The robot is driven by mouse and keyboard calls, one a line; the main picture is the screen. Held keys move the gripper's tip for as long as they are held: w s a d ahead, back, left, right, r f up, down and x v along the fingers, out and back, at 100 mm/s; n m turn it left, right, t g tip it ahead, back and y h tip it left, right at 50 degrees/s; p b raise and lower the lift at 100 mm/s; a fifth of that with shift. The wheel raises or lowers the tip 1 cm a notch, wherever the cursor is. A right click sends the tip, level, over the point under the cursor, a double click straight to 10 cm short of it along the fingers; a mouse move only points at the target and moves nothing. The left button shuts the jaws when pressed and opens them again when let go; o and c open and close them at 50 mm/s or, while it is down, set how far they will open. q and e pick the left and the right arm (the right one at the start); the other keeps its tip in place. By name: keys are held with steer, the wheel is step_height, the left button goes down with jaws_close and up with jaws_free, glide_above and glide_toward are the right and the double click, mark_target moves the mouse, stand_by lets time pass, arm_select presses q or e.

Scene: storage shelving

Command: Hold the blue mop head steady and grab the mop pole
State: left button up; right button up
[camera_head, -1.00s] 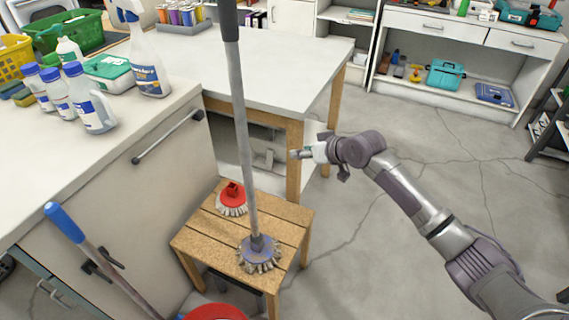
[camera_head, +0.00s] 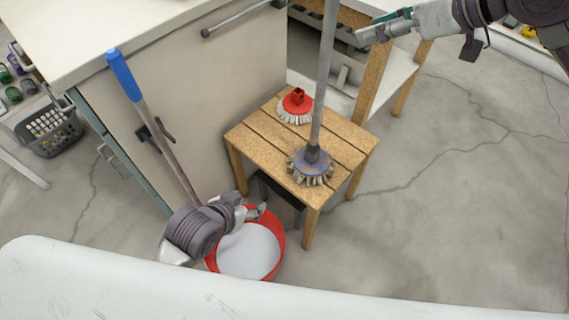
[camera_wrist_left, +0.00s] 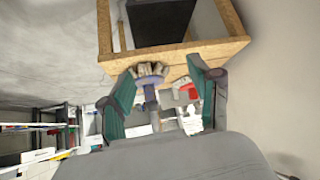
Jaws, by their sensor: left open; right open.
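The blue mop head (camera_head: 311,166) with grey bristles stands on the wooden stool (camera_head: 262,140), near its front edge. The grey mop pole (camera_head: 325,75) rises upright from it and leaves the head view at the top. My left gripper (camera_head: 262,209) is open in front of and below the stool, to the left of the mop head and not touching it. In the left wrist view, the blue mop head (camera_wrist_left: 150,74) shows beyond the open fingers (camera_wrist_left: 162,75). My right gripper (camera_head: 370,28) is open and empty, to the right of the pole and apart from it.
A red mop head (camera_head: 296,105) sits behind the blue one on the stool. A blue-handled pole (camera_head: 122,75) leans at the white cabinet (camera_head: 235,75). The floor right of the stool is clear.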

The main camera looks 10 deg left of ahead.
mark_target(309, 156)
arm_select(q)
steer(key=w+d+f+m+t+h, duration=0.1)
steer(key=w+d, duration=0.3)
steer(key=w, duration=0.2)
steer(key=w+d+f+m+t+h, duration=0.1)
steer(key=w+d+f+h, duration=0.1)
steer(key=w+d, duration=0.3)
steer(key=w+d+f+m+t+h, duration=0.1)
steer(key=w+d+f+h, duration=0.1)
steer(key=w+d, duration=0.3)
steer(key=shift+w, duration=1.9)
steer(key=shift+r, duration=0.1)
jaws_close()
